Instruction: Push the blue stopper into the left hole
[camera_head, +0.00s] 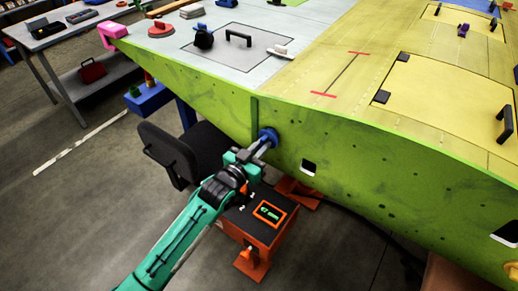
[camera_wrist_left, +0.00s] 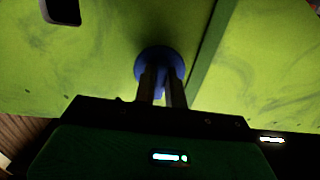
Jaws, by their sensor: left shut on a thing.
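The blue stopper (camera_head: 268,135) is at the green side panel (camera_head: 375,185) of the wing, just right of a vertical seam. My left gripper (camera_head: 261,145) is shut on it, with its fingers pointing at the panel. In the left wrist view the stopper's round blue flange (camera_wrist_left: 160,57) is close against the panel, between and ahead of the two fingers (camera_wrist_left: 161,85). I cannot tell whether it touches, or whether a hole is behind it. An open white-looking hole (camera_head: 308,167) is to its right, and another (camera_head: 505,235) is far right. My right gripper is not in view.
An orange box with a display (camera_head: 270,212) stands below my left gripper. A black chair (camera_head: 185,152) is behind my forearm. Tools and handles lie on the wing top (camera_head: 330,30).

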